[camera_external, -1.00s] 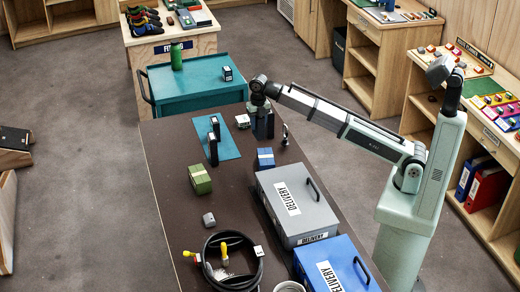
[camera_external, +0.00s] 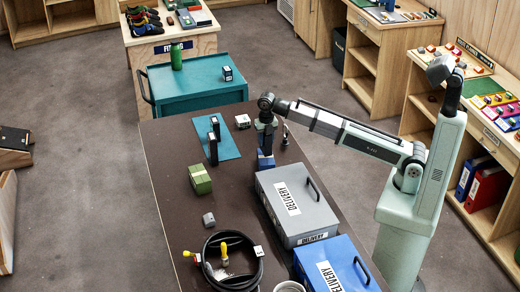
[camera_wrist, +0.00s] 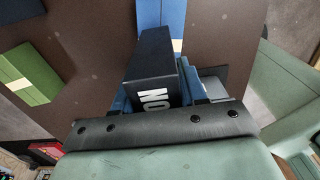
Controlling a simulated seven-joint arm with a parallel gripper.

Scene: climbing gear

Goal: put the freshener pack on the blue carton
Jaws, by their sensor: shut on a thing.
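My gripper (camera_external: 265,143) points down and is shut on a dark, upright pack, likely the freshener pack; in the external view the fingers and pack are hard to tell apart. In the wrist view the dark pack (camera_wrist: 152,62) with white letters sits between the fingers of my gripper (camera_wrist: 160,97). The blue carton (camera_external: 266,164) stands on the brown table, just under and behind my gripper, its upper part partly hidden. In the wrist view the blue carton (camera_wrist: 158,12) with a pale band shows beyond the pack's far end. I cannot tell whether pack and carton touch.
A grey delivery box (camera_external: 287,222) stands close in front of the carton, with a blue delivery box (camera_external: 325,268) nearer. A green carton (camera_external: 199,180) is to the left. Dark upright items stand on a teal mat (camera_external: 228,146). A small white item (camera_external: 242,121) lies behind.

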